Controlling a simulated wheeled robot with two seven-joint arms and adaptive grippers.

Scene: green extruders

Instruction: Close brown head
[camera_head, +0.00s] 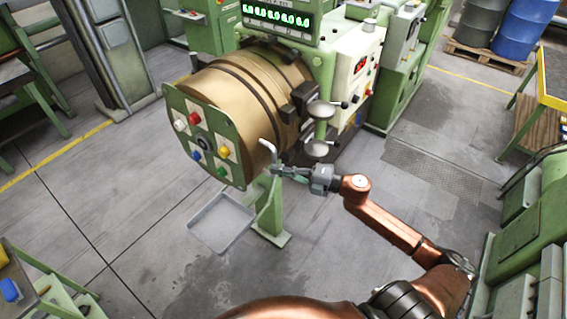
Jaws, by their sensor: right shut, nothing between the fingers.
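The brown head (228,97) is a large bronze-brown drum on the front of the green extruder (325,60). A green plate (209,143) with several coloured knobs covers its near end. A grey angled handle (267,148) stands at the drum's lower right side. My right gripper (279,171) is shut and empty, close to the lower end of this handle; I cannot tell whether they touch. My left gripper is not in view.
A grey tray (221,222) sits below the drum beside a green support post (270,213). Green machinery (535,225) stands close at the right. Blue and grey barrels (523,28) are at the back right. Open grey floor lies left of the tray.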

